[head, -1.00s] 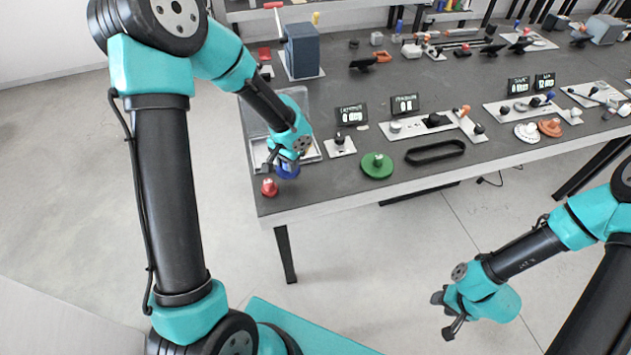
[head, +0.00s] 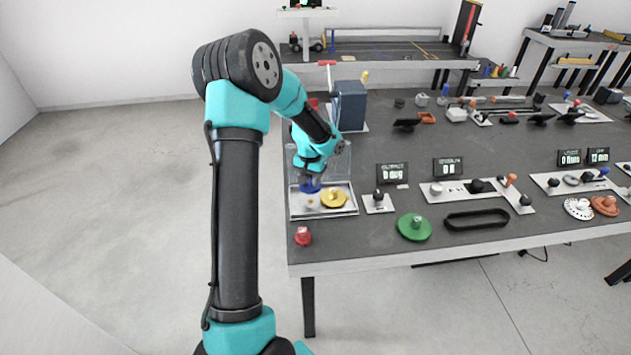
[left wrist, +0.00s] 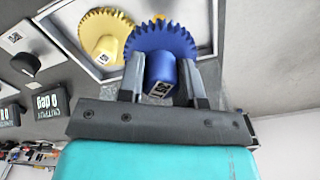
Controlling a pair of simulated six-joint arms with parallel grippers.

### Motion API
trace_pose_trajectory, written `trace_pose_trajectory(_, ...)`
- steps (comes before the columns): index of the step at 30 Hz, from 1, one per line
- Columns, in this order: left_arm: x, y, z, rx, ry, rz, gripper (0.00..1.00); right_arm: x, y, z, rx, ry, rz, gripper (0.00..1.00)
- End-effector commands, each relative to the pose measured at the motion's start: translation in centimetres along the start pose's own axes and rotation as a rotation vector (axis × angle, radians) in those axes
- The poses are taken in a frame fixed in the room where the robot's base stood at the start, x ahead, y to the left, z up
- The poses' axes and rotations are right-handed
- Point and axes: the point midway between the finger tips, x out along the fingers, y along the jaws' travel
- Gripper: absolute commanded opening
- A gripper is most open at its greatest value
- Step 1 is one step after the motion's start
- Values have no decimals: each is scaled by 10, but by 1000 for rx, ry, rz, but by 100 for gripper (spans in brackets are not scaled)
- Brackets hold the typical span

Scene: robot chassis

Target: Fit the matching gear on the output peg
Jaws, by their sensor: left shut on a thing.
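A green gear (head: 414,228) lies on the table to the right, outside the tray. I cannot make out the output peg. My right gripper is out of view.
A small red piece (head: 303,236) sits at the table's front left corner. A display reading OUTPUT (head: 392,174) stands right of the tray, with a knob on a plate (head: 379,203) before it.

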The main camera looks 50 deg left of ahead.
Motion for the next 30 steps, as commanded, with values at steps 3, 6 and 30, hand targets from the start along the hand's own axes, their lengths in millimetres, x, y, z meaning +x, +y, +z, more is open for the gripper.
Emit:
trace_pose_trajectory(3,0,0,0,1,0,0,7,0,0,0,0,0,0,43)
trace_pose_trajectory(6,2,0,0,1,-1,0,7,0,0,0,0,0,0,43)
trace_pose_trajectory(30,57,0,0,0,-1,-1,7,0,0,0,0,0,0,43)
